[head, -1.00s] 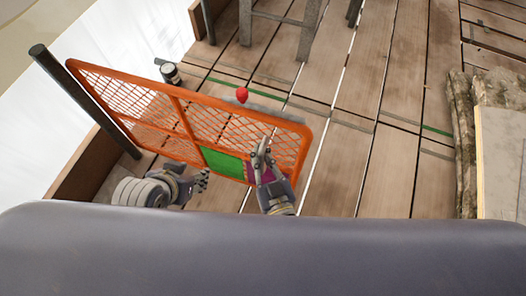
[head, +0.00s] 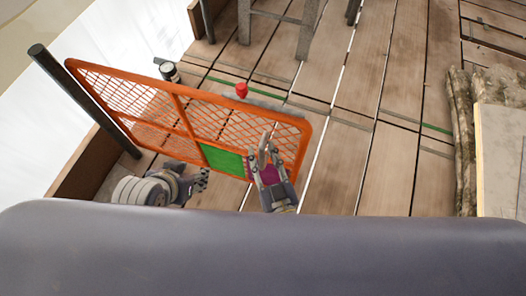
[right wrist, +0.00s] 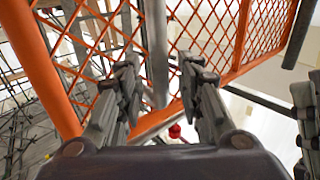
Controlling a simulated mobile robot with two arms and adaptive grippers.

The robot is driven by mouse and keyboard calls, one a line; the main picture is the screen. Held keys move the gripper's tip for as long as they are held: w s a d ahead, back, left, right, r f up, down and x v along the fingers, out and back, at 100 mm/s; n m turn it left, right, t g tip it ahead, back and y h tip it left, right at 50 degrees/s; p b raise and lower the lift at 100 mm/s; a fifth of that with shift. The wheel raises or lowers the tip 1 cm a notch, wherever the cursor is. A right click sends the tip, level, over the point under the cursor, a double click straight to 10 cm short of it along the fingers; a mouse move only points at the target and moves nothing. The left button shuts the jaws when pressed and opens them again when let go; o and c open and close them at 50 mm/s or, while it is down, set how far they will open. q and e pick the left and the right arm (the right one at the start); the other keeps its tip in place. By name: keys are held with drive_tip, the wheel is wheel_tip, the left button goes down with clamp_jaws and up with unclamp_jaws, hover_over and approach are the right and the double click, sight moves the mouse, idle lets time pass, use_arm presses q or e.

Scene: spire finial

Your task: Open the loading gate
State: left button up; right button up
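The loading gate (head: 180,97) is an orange frame with wire mesh and a green panel (head: 222,160). It spans from the dark post at the left to near the middle of the deck. A red knob (head: 241,90) shows just past its top rail; it also shows in the right wrist view (right wrist: 174,131). My right gripper (head: 268,150) is at the gate's right end, on the near side, with its fingers spread. In the right wrist view its fingers (right wrist: 168,95) are apart, with a grey bar visible beyond them. My left gripper (head: 200,180) is low beside the gate; its fingers are unclear.
A dark post (head: 85,100) stands at the gate's left end. A small dark canister (head: 170,72) sits behind the gate. Grey legs of a stand (head: 308,32) are at the back. Rough timber and a board (head: 500,150) lie at the right. The plank floor between is clear.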

drive_tip(key=v, duration=1.1)
